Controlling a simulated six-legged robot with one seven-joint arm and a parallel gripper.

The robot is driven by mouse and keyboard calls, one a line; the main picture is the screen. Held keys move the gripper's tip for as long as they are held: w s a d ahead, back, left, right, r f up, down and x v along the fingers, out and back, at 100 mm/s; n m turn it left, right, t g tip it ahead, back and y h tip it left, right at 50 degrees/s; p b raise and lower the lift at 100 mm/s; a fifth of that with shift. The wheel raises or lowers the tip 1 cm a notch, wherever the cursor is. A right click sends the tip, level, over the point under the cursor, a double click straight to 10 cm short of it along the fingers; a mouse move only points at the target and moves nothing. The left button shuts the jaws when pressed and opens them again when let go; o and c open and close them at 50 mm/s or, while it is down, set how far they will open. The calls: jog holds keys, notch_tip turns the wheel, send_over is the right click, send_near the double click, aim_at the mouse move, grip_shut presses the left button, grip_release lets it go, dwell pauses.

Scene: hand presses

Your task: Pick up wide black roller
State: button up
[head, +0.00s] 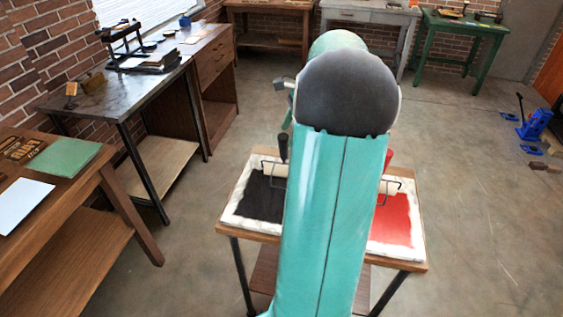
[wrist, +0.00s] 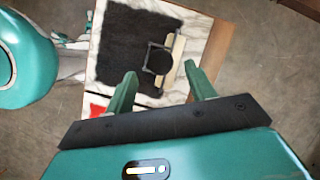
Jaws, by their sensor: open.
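The wide black roller (head: 283,148) stands on the black ink patch of the small table in the head view, its dark handle pointing up; my arm hides part of it. In the wrist view the roller (wrist: 174,80) shows a pale cylinder, a dark wire frame and a round black handle seen nearly end-on. My gripper (wrist: 160,73) is open, with its two green fingers apart and nothing held. From the wrist camera, the handle end lies between and just beyond the fingertips. The gap in depth is hard to tell.
A second roller (head: 387,187) sits by the red ink patch (head: 391,220) on the right of the same small table (head: 243,232). A wooden bench with a green pad (head: 63,157) stands at left. Open floor lies to the right.

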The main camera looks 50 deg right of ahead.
aim_at(280, 148)
jog(key=x, duration=0.7)
jog(key=shift+w+d+f, duration=0.1)
jog(key=shift+w+f, duration=0.1)
jog(key=shift+f, duration=0.1)
jog(key=c, duration=1)
jog(key=shift+r, duration=0.1)
